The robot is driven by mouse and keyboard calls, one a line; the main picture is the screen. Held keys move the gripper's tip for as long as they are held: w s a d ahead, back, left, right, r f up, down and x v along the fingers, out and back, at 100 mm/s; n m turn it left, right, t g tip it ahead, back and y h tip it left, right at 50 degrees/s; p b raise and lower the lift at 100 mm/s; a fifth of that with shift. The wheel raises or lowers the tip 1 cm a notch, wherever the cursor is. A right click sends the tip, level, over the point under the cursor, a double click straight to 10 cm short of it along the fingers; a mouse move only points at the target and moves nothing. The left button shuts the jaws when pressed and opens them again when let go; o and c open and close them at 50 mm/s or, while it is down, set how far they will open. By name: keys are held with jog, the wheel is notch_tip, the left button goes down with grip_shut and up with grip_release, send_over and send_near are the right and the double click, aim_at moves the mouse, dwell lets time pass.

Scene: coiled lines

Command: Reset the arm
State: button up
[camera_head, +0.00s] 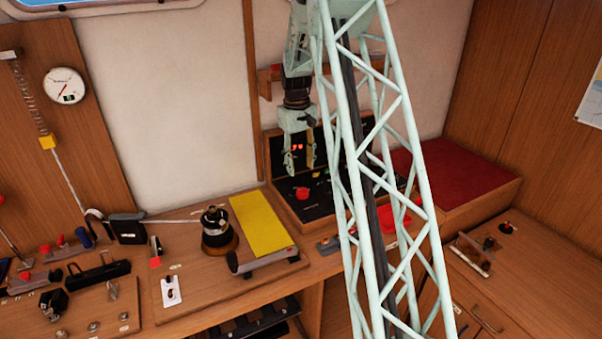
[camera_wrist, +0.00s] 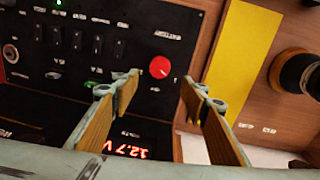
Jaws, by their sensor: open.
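My gripper (camera_head: 299,170) is open and empty in the head view, pointing down in front of the black switch panel at the back of the bench. Its two wood-coloured fingers also show in the wrist view (camera_wrist: 160,98), spread apart with nothing between them. A red knob (camera_wrist: 160,67) on the black panel (camera_wrist: 130,50) lies beyond the fingertips, apart from them. In the head view the red knob (camera_head: 302,193) is just below the fingers. A red readout of 12.7 V shows low in the wrist view. My arm hangs from above, partly behind my lattice mast.
A yellow sheet (camera_head: 257,225) and a black winch drum (camera_head: 218,232) with a taut line stand left of the panel. A red cushion (camera_head: 455,180) lies on the right. A round gauge (camera_head: 65,85) hangs on the left wall. My lattice mast hides part of the bench.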

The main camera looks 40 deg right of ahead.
jog(key=shift+r, duration=0.45)
jog(key=shift+a, duration=0.1)
dwell(0.4)
jog(key=s+a+r+t+b, duration=0.1)
jog(key=s+a+r, duration=0.6)
jog(key=a+r, duration=0.5)
jog(key=s+a+r+t+b, duration=0.1)
jog(key=s+a+r+b, duration=0.1)
jog(key=s+a+r, duration=0.9)
jog(key=s+a+r+n+b, duration=0.1)
jog(key=s+a+r, duration=0.1)
jog(key=s+a, duration=1.15)
jog(key=s+a+f+t+b, duration=0.1)
jog(key=s+a, duration=0.3)
jog(key=s, duration=0.4)
jog(key=s+a+f+t+b, duration=0.1)
jog(key=s+a+f, duration=0.2)
jog(key=s, duration=0.5)
jog(key=shift+a+f+n+y, duration=0.2)
jog(key=shift+a+n+y, duration=0.15)
jog(key=shift+a, duration=0.25)
